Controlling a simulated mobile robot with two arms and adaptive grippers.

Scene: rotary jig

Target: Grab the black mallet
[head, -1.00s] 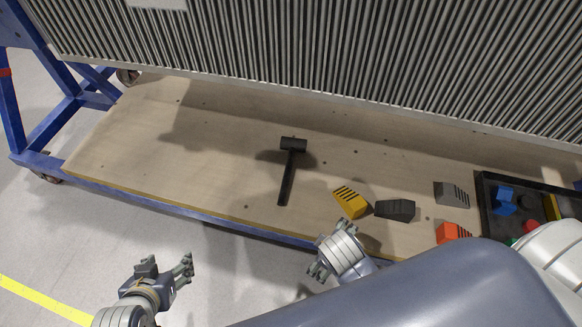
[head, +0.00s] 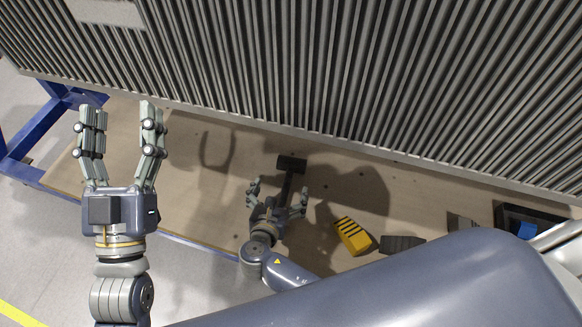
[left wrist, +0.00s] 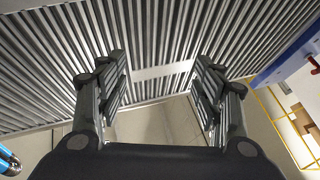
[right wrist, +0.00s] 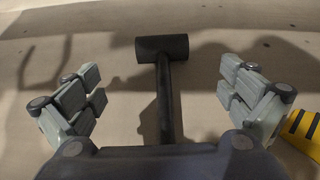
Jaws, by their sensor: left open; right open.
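The black mallet (head: 291,164) lies on the wooden board, its head toward the corrugated panel and its handle toward me. My right gripper (head: 279,196) is open over the handle, with one finger set on each side. In the right wrist view, the mallet (right wrist: 163,48) is centred between the open fingers of the right gripper (right wrist: 166,95). The fingers are apart from the handle, and its near end is hidden behind the gripper's palm. My left gripper (head: 121,115) is open and empty, raised in front of the panel. It shows open in the left wrist view (left wrist: 162,85).
A yellow block with black stripes (head: 352,237) and a dark grey block (head: 402,244) lie right of the mallet. A black tray (head: 512,213) is farther right. The corrugated panel (head: 330,75) stands behind the board. The board (head: 195,160) is bare left of the mallet.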

